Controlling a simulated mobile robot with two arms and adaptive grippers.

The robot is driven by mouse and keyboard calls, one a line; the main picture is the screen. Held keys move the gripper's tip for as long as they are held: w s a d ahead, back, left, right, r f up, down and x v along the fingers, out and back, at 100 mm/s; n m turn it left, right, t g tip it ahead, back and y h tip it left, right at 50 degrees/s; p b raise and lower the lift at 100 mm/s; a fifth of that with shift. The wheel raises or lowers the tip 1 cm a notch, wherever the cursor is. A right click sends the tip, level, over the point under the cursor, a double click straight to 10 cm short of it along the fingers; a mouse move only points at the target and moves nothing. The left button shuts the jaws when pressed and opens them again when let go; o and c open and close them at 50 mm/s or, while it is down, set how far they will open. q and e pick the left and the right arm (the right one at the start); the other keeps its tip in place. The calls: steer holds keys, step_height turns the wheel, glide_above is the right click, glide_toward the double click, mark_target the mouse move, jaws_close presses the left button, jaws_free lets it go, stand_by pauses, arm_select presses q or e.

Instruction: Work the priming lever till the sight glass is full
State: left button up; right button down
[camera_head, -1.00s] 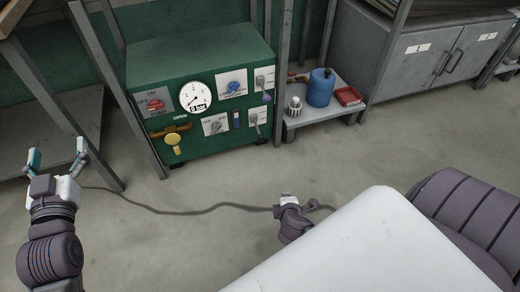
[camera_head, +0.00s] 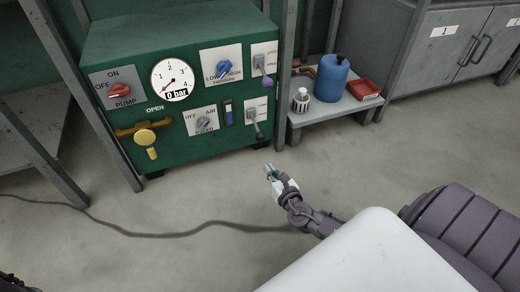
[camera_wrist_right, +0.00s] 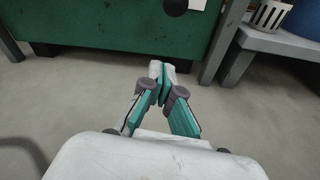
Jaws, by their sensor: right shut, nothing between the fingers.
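A green pump cabinet (camera_head: 185,140) stands at the left in the head view.
The cabinet carries a gauge (camera_head: 172,80) at about 0 bar, a red pump switch (camera_head: 119,90), a blue pressure knob (camera_head: 223,69) and a yellow valve (camera_head: 146,138). Right of it, a low shelf (camera_head: 318,107) holds a blue jug (camera_head: 332,78). Open floor lies in front.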

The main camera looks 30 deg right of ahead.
mark_target(257, 129)
stand_by(0.3)
steer(key=b+x, duration=0.4)
steer(key=x, duration=0.6)
steer(key=shift+s+d+r+p, duration=0.2)
steer(key=shift+r+p, duration=0.3)
steer(key=shift+r, duration=0.5)
steer(key=shift+s+d+r+p, duration=0.15)
steer(key=shift+r+p, duration=0.35)
steer(key=shift+r, duration=0.5)
